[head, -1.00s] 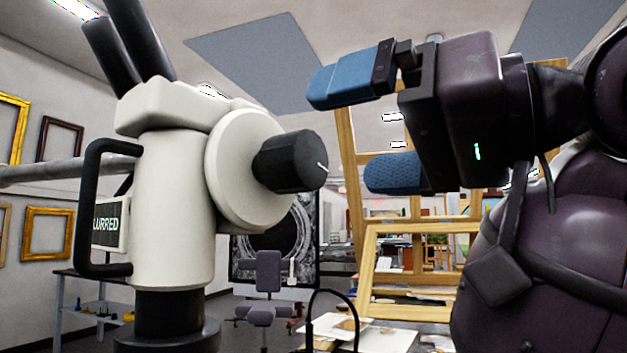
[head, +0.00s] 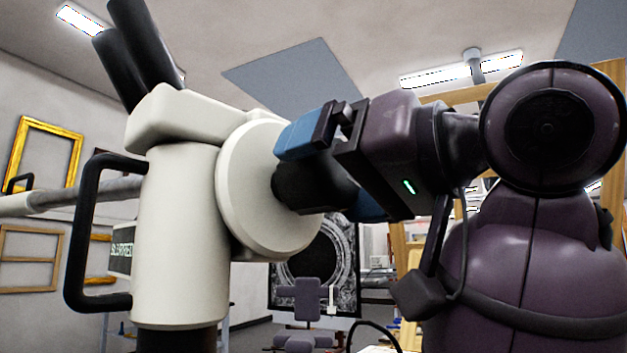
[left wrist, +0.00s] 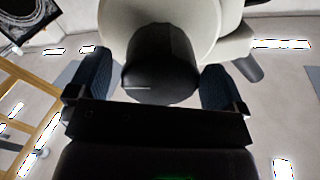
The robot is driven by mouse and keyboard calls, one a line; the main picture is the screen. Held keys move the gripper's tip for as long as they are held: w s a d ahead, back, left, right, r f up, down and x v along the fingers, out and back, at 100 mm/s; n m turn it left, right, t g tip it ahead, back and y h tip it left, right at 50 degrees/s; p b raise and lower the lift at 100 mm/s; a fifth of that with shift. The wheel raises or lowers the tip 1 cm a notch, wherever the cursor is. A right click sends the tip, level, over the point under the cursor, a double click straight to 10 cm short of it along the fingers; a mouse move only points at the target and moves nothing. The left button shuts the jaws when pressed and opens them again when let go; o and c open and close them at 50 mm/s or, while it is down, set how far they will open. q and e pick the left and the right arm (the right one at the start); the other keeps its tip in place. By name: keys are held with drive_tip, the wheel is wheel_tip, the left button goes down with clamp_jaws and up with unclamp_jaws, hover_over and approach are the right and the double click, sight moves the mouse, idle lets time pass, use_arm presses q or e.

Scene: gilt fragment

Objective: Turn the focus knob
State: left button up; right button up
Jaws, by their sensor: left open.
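The black focus knob (head: 308,185) sticks out from the round cream disc (head: 240,190) on the side of the white microscope (head: 180,230). My left gripper (head: 335,172) has its blue fingers on either side of the knob, one above and one below in the head view. In the left wrist view the knob (left wrist: 160,65) stands between the two open fingers (left wrist: 156,86), with a visible gap on each side. A short white line marks the knob's end there. The upper finger and gripper body partly hide the knob in the head view. My right gripper is not in view.
A black handle (head: 82,235) and dark eyepiece tubes (head: 135,50) belong to the microscope. Gilt frames (head: 45,152) hang on the left wall. A stool (head: 308,300) stands in the background.

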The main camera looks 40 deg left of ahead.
use_arm(q)
drive_tip(key=shift+a, duration=1.4)
drive_tip(key=c, duration=0.9)
